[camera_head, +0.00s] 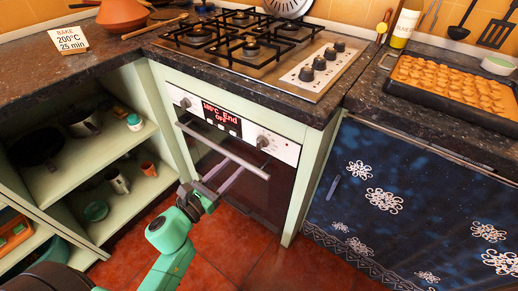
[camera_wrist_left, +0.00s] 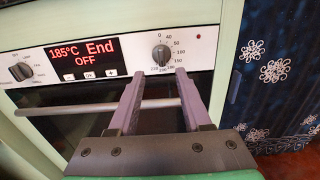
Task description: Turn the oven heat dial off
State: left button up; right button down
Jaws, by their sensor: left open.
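The oven heat dial (camera_head: 262,141) is a dark round knob at the right of the oven's white control panel. In the left wrist view the dial (camera_wrist_left: 160,55) has a scale of numbers around it, with 0 near the top. I cannot tell its exact setting. My left gripper (camera_head: 228,167) is open and empty, in front of the oven door. In the left wrist view the gripper's fingertips (camera_wrist_left: 157,73) point up toward the dial, one on each side and just below it, apart from it. My right gripper is not in view.
A second knob (camera_head: 186,103) and a red display (camera_head: 220,115) reading "185°C End OFF" share the panel. The oven handle (camera_head: 222,148) sticks out below. A gas hob (camera_head: 245,43) is above. A dark patterned curtain (camera_head: 400,205) hangs right; open shelves (camera_head: 105,155) stand left.

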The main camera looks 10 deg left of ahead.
aim_at(258, 144)
pick_arm(q)
jog(key=p+x, duration=0.1)
jog(key=x, duration=0.9)
jog(key=shift+w+d+r, duration=0.1)
jog(key=shift+w+d, duration=0.1)
jog(key=shift+w, duration=0.1)
grip_shut()
